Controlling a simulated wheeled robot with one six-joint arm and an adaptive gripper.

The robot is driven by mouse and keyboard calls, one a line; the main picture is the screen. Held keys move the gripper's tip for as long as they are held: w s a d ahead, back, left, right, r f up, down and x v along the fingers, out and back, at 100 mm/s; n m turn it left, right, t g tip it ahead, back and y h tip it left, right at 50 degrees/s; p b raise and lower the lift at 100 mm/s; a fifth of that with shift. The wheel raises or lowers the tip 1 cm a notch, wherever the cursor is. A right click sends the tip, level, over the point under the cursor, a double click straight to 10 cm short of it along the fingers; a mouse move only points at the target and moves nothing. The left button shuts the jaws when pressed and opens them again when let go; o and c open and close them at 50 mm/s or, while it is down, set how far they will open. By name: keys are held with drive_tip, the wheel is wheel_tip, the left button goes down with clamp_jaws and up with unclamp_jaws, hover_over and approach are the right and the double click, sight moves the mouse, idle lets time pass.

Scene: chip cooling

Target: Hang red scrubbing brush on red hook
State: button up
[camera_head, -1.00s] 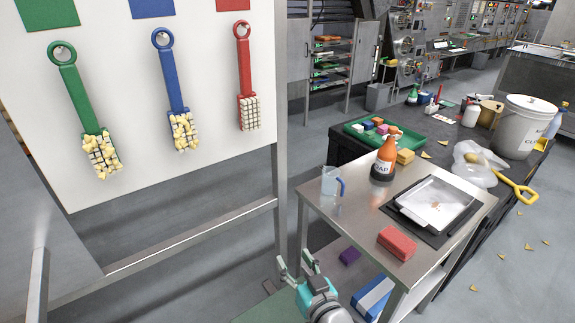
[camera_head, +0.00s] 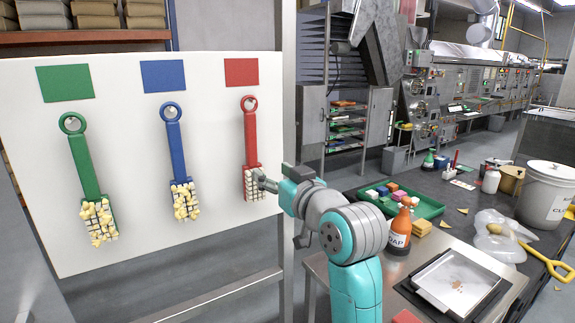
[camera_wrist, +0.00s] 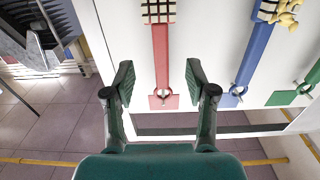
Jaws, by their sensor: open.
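The red scrubbing brush (camera_head: 251,143) hangs upright on the white board, bristles down, below the red square. Its ring (camera_head: 249,103) appears to be around a small hook. My gripper (camera_head: 262,180) is raised in front of the board, close to the right edge of the brush's pale bristle head. In the wrist view, which is upside down, the fingers of my gripper (camera_wrist: 160,76) are spread wide and empty. The handle of the red brush (camera_wrist: 160,55) appears between them, beyond the fingertips. I cannot tell whether they touch it.
A blue brush (camera_head: 175,145) and a green brush (camera_head: 84,165) with yellow bits in their bristles hang to the left. A steel post (camera_head: 287,90) stands at the board's right. The steel table (camera_head: 317,268) holds an orange soap bottle (camera_head: 398,230) and a pan.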

sight(253, 151)
drive_tip(key=x, duration=0.3)
drive_tip(key=r+x, duration=0.1)
drive_tip(key=x, duration=0.3)
drive_tip(key=r+x, duration=0.1)
drive_tip(key=x, duration=0.3)
clamp_jaws()
idle(0.3)
idle(0.6)
unclamp_jaws()
